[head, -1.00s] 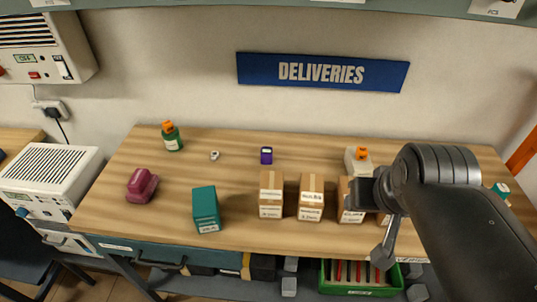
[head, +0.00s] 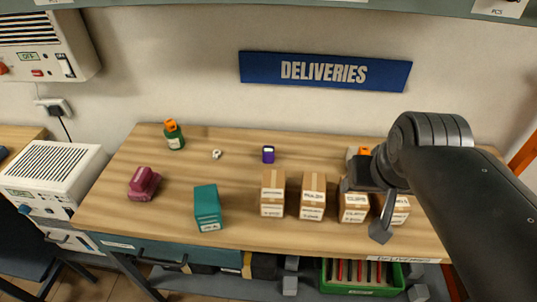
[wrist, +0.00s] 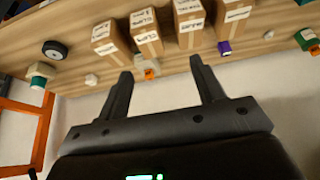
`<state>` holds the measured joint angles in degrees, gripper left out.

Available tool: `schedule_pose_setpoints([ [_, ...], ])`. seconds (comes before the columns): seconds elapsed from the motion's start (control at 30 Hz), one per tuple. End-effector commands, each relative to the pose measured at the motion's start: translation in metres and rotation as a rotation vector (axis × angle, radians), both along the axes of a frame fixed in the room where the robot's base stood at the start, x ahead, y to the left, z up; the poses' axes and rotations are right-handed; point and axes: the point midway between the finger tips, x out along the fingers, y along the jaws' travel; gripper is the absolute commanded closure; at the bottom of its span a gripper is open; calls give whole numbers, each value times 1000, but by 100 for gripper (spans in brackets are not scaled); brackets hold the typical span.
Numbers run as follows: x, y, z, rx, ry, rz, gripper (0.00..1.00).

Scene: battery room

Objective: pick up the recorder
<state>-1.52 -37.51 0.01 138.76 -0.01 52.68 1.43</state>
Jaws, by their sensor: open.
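A small purple device with a dark screen (head: 268,155), which looks like the recorder, stands on the bench left of centre, behind the row of cardboard boxes. It also shows in the wrist view (wrist: 224,48), right of my fingers and apart from them. My gripper (wrist: 161,67) is open with nothing between its fingers. In the head view it hangs over the right part of the bench, to the right of the device, and my arm hides part of the bench there.
Several cardboard boxes (head: 312,197) stand along the bench's front. A teal box (head: 207,207), a maroon object (head: 143,183), a green bottle with orange cap (head: 174,136) and a small white item (head: 216,154) are further left. A white, orange-topped item (wrist: 147,68) is near my fingers.

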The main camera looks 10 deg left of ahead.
Motion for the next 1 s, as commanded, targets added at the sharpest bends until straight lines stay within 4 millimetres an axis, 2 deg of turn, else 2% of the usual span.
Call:
schedule_pose_setpoints([
  [0.2, 61, 21, 15, 16, 83, 10, 38],
  [0.47, 135, 55, 14, 25, 177, 17, 38],
  [0.77, 218, 107, -14, 22, 286, 21, 38],
  [1.0, 275, 157, -59, 8, 370, 21, 38],
])
